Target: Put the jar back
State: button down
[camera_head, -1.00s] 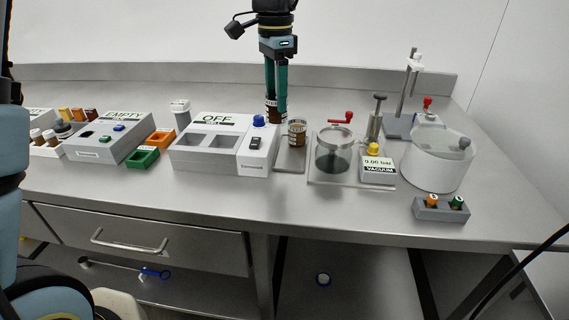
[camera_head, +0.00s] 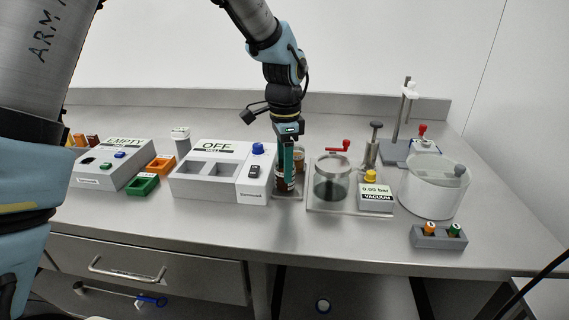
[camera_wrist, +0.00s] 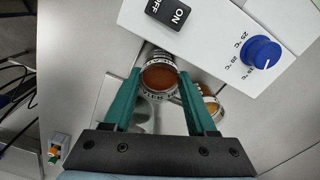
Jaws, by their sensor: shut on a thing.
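My gripper (camera_head: 286,172) is shut on a brown jar with a pale label band (camera_head: 285,183), just right of the white OFF box. In the wrist view the held jar (camera_wrist: 160,76) sits between the two green fingers, its round brown top facing the camera. A second, similar jar (camera_head: 299,160) stands just behind and right of the held one. It also shows in the wrist view (camera_wrist: 211,106), partly hidden by the right finger. Both are over a small grey plate (camera_head: 289,196). I cannot tell whether the held jar's bottom touches the plate.
The white OFF box (camera_head: 218,190) with a blue knob stands close on the left. The bench front (camera_head: 330,240) is clear.

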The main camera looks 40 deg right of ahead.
jog(key=shift+c, duration=1)
grip_release()
jog(key=shift+f, duration=0.1)
notch_tip(320, 180, up, 12)
jog(key=b, duration=0.1)
